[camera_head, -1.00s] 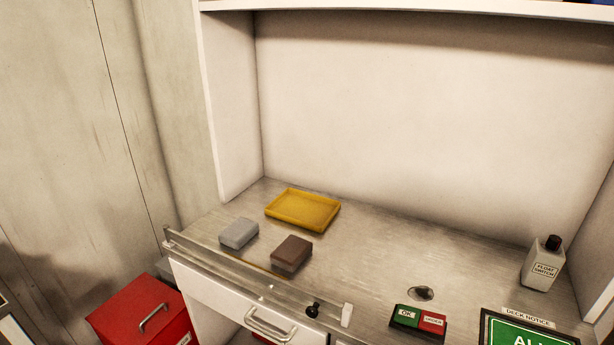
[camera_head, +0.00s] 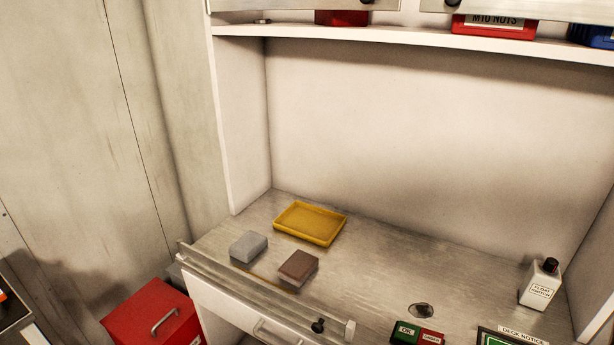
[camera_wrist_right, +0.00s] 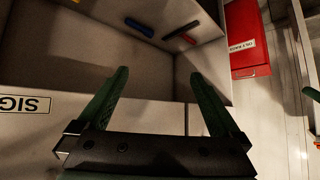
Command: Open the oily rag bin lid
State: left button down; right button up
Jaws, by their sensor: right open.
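The oily rag bin is a red box with a red lid (camera_head: 150,314) and a grey handle, low at the bottom left of the head view. Its lid is shut. The right wrist view shows a red box with a white label (camera_wrist_right: 248,42) at the upper right; the label is hard to read. My right gripper (camera_wrist_right: 156,82) is open and empty, with its two green fingers apart. The red box lies beyond and to the right of the fingers, not touching them. My left gripper is in neither view.
A rail (camera_head: 260,295) and drawer front edge the worktop beside the bin. A shelf (camera_head: 400,38) hangs above.

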aim_at(152, 316)
jog(key=u, duration=1.25)
